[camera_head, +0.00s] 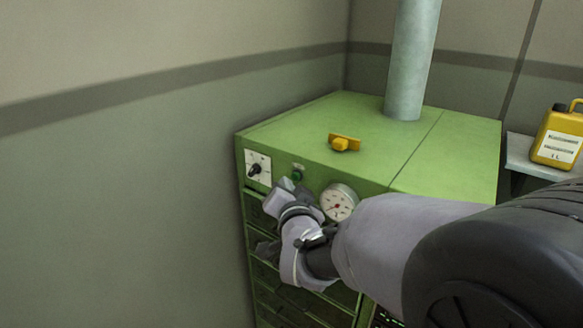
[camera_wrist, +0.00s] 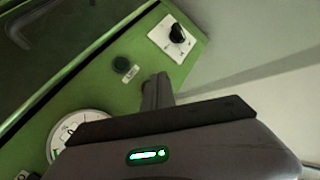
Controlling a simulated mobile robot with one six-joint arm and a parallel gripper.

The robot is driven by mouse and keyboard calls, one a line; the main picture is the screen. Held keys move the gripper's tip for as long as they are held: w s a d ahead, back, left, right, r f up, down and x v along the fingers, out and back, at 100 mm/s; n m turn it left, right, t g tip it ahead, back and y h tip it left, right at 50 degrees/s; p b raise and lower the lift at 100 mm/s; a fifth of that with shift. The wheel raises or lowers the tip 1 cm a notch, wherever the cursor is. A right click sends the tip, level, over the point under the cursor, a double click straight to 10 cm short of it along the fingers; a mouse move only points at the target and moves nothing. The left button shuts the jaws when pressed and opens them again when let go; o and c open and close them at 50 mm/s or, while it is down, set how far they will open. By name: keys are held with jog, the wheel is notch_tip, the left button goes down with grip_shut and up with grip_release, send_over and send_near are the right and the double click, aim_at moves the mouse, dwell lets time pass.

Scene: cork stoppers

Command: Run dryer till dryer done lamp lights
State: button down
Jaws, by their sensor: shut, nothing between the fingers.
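The dryer is a green cabinet (camera_head: 420,140) with a front panel along its upper edge. A black rotary knob on a white plate (camera_head: 256,168) sits at the panel's left; the wrist view shows the knob (camera_wrist: 177,34) too. Beside it is a small round green lamp or button (camera_head: 297,174), dark and apparently unlit in the wrist view (camera_wrist: 122,64), with a small unreadable label. A round white gauge (camera_head: 339,202) with a red needle is to its right. My gripper (camera_head: 276,196) is shut and empty, in front of the panel just below the knob and lamp; its fingers (camera_wrist: 157,90) show together.
A yellow object (camera_head: 343,143) lies on the cabinet top, near the front edge. A grey pipe (camera_head: 411,60) rises from the top. A yellow jug (camera_head: 558,136) stands on a grey surface at right. Drawer-like fronts (camera_head: 262,245) are below the panel. A wall stands close at left.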

jog(key=shift+w, duration=0.1)
dwell(0.6)
jog(key=shift+w+d+b, duration=0.25)
jog(key=shift+d+b, duration=0.05)
jog(key=shift+b, duration=0.25)
jog(key=shift+w+d+b, duration=0.25)
jog(key=shift+w+b, duration=0.1)
dwell(0.4)
jog(key=shift+a, duration=0.1)
jog(key=shift+s+a+b, duration=0.45)
jog(key=shift+s, duration=0.2)
jog(key=s+a, duration=0.1)
jog(key=s, duration=0.1)
jog(key=s+a, duration=0.2)
jog(key=shift+b, duration=0.35)
